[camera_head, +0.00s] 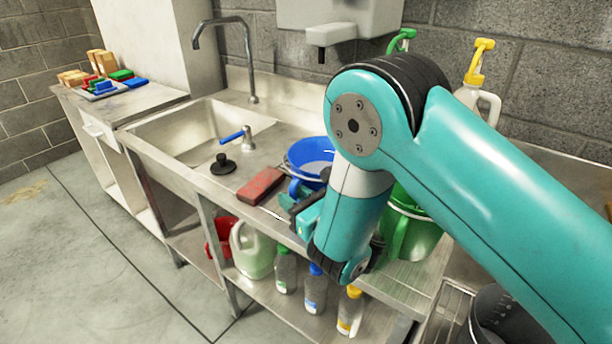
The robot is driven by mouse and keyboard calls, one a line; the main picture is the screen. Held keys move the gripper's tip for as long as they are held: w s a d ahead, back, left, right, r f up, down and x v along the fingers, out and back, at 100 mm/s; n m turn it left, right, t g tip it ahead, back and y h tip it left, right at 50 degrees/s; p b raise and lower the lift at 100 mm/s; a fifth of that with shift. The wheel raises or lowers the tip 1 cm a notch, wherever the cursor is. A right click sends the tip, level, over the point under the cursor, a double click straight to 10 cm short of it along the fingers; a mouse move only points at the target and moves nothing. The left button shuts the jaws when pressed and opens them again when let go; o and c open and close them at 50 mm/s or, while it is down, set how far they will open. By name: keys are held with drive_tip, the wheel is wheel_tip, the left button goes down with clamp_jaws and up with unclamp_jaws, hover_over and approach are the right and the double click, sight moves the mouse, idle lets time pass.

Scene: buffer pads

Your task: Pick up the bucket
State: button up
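A blue bucket (307,152) stands on the metal counter right of the sink, with its right side behind my arm. A green bucket (421,238) stands on the counter to the right, partly covered by my arm. My gripper (290,207) is just in front of and below the blue bucket in the picture, near the counter's front edge. Its fingers are small, dark and partly hidden by the wrist, so I cannot tell whether they are open or touching anything. A dark bucket (500,318) is cut off at the bottom right.
A red-brown block (261,186) lies on the counter left of my gripper. A black plunger-like piece (222,165) and the sink (190,134) are farther left. Bottles and a pale jug (252,250) stand on the lower shelf. Jugs with pump tops (481,98) are behind my arm.

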drive_tip(key=shift+a, duration=0.1)
drive_tip(key=shift+c, duration=0.3)
drive_tip(key=shift+a, duration=0.1)
clamp_jaws()
idle(0.9)
drive_tip(key=shift+w+r, duration=0.1)
